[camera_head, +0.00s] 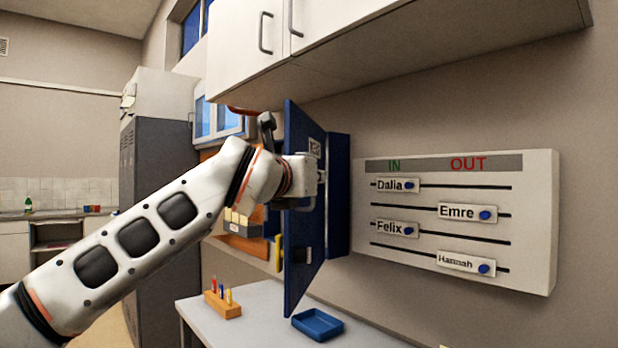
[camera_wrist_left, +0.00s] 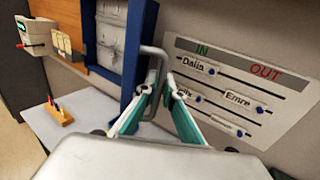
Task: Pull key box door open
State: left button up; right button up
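The blue key box (camera_head: 338,195) is on the wall left of the IN/OUT board. Its blue door (camera_head: 300,120) stands swung out from the wall, its near edge towards me. In the left wrist view the door (camera_wrist_left: 142,40) is a blue strip nearly edge-on, with a grey bar handle (camera_wrist_left: 164,62) on its right side. My left gripper (camera_head: 318,178) is at the door's middle height. In the left wrist view its fingertips (camera_wrist_left: 158,86) are closed around the handle, one on each side. The exact contact is small and partly hidden. My right gripper is out of view.
The IN/OUT board (camera_head: 455,220) is close on the right. A white cabinet (camera_head: 340,40) hangs above. Below, a table (camera_head: 260,325) bears a blue tray (camera_head: 318,324) and an orange block with pegs (camera_head: 222,304). A dark locker (camera_head: 160,210) stands behind my arm.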

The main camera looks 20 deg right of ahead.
pick_arm(q)
jog(key=shift+o, duration=0.3)
jog(key=shift+s+d+r+h, duration=0.15)
jog(key=shift+s+d, duration=0.3)
jog(key=shift+s+d+r+h, duration=0.15)
jog(key=shift+s+d, duration=0.3)
jog(key=v, duration=1.2)
jog(key=shift+w+a, duration=0.3)
jog(key=shift+a, duration=0.05)
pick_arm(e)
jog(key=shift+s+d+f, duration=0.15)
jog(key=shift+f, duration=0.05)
pick_arm(q)
jog(key=shift+f, duration=0.15)
